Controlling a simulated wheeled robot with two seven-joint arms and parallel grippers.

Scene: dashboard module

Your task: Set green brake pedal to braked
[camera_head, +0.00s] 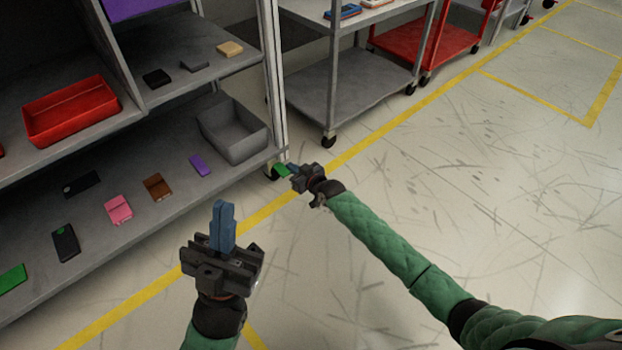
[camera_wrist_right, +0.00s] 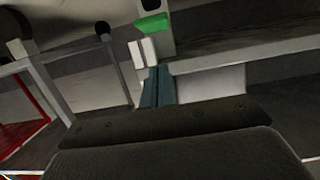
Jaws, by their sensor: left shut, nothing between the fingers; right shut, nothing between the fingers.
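The green brake pedal (camera_head: 281,170) is a small green tab low at the front corner of the grey shelf unit, next to its caster. In the right wrist view the green pedal (camera_wrist_right: 152,25) is at top centre, just above and beyond the blue fingertips. My right gripper (camera_head: 291,169) is shut and empty, with its fingers right beside the pedal; I cannot tell if they touch. Its shut fingers also show in the right wrist view (camera_wrist_right: 158,72). My left gripper (camera_head: 223,206) is shut and empty, pointing up in front of the lower shelf. The pedal's exact tilt is unclear.
The grey shelf (camera_head: 120,238) holds several small coloured items, a red bin (camera_head: 70,112) and a grey bin (camera_head: 232,130). A grey cart (camera_head: 350,90) and a red cart (camera_head: 440,45) stand behind. The floor to the right is clear.

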